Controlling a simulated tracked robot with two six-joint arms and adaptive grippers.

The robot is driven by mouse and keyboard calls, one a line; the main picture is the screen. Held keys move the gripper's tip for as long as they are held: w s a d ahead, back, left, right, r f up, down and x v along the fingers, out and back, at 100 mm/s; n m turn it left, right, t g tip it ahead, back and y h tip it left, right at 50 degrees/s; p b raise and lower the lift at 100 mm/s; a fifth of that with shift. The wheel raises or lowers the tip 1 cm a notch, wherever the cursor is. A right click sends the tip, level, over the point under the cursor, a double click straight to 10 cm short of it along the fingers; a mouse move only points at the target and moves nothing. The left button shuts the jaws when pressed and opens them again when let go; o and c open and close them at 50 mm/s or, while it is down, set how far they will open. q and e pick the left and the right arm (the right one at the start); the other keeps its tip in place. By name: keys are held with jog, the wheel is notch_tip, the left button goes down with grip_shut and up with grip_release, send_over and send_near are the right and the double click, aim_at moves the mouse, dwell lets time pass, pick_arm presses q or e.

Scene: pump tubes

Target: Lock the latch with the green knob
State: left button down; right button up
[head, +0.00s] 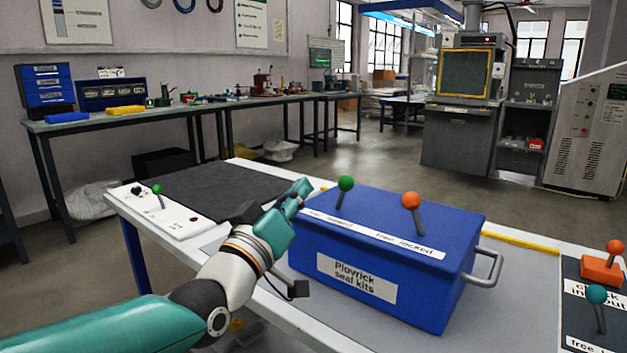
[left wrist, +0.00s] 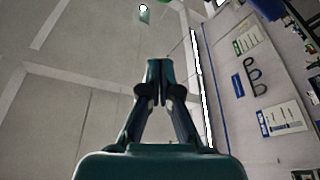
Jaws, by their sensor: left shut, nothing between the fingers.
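The latch with the green knob (head: 345,183) stands on the lid of the blue box (head: 375,265), toward the lid's left end. Its stem leans slightly right. The label strip by it is partly hidden by my gripper; the strip further right reads "free locked". My left gripper (head: 303,187) is shut and empty, just left of the green knob and apart from it in the picture; the depth gap is hard to judge. In the left wrist view its fingers (left wrist: 160,68) meet, facing the ceiling and wall, with no knob seen. My right gripper is not in view.
An orange-knobbed latch (head: 411,200) stands right of the green one on the lid. A white panel (head: 165,214) with a smaller green knob lies left. A dark panel at right carries an orange knob (head: 615,247) and a teal knob (head: 596,294). A handle (head: 489,267) juts from the box.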

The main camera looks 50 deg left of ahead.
pick_arm(q)
jog(key=v, duration=0.3)
jog(key=shift+d, duration=0.1)
dwell(0.5)
